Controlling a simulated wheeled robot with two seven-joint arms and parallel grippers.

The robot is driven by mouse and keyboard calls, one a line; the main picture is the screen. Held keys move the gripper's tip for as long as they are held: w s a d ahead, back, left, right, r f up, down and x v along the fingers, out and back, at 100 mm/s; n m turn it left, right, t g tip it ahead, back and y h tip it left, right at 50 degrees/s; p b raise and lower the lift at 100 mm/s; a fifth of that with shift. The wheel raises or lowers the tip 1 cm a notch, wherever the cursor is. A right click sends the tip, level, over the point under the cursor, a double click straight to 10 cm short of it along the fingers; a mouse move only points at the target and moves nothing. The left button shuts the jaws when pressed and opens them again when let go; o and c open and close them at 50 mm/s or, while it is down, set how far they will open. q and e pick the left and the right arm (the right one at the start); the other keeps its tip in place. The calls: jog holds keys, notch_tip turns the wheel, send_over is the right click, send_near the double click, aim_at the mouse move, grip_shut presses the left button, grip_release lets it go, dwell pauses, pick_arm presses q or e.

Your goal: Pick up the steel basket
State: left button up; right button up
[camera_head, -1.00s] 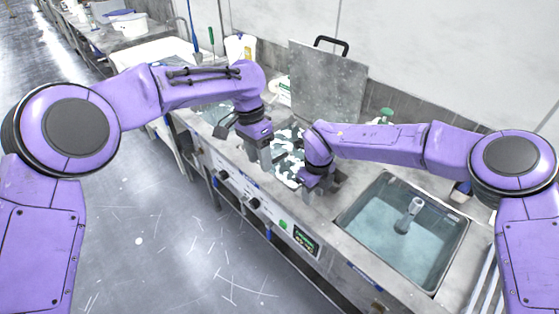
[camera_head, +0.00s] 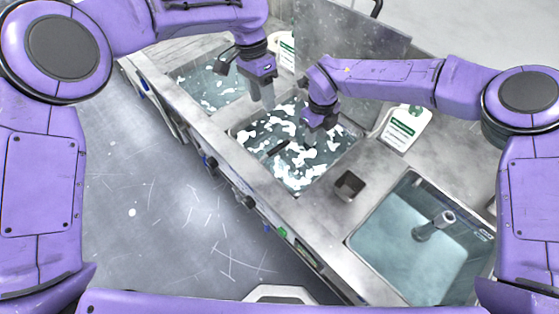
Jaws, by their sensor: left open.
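A foamy tank (camera_head: 302,178) is sunk in the middle of the steel counter. A short dark bar (camera_head: 279,148) shows among the foam and may be the handle of the steel basket; the basket's body cannot be made out under the foam. My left gripper (camera_head: 267,103) is open, above the far left edge of this tank. My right gripper (camera_head: 312,134) is over the tank's far right part, to the right of the dark bar. Its finger gap is hard to see. Neither gripper visibly touches the bar.
A small square steel cup (camera_head: 350,184) stands on the counter right of the foamy tank. A clear-water sink (camera_head: 400,262) with a drain pipe (camera_head: 434,226) lies further right. Another foamy tank (camera_head: 212,88) is at left. A raised steel panel (camera_head: 345,45) and a white labelled jug (camera_head: 404,128) stand behind.

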pick_arm(q)
jog(key=b, duration=0.5)
send_over(269, 152)
jog(key=a, duration=0.2)
jog(key=w+a+x, duration=0.1)
jog(key=x, duration=0.3)
pick_arm(e)
send_near(310, 169)
jog(key=f+b, duration=0.1)
jog(key=b, duration=0.1)
jog(key=shift+w+f+b, duration=0.15)
jog(key=shift+f+b, duration=0.05)
jog(key=shift+b, duration=0.2)
jog(key=shift+s+r, duration=0.25)
jog(key=shift+r, duration=0.15)
jog(key=shift+s, duration=0.15)
pick_arm(q)
jog(key=x, duration=0.4)
jog(key=w+x, duration=0.1)
jog(key=x, duration=0.4)
jog(key=w+x, duration=0.1)
jog(key=x, duration=0.4)
jog(key=shift+d+f, duration=0.1)
jog(key=shift+d, duration=0.05)
pick_arm(e)
jog(key=f, duration=1)
jog(key=shift+w+f, duration=0.25)
jog(key=shift+f, duration=0.1)
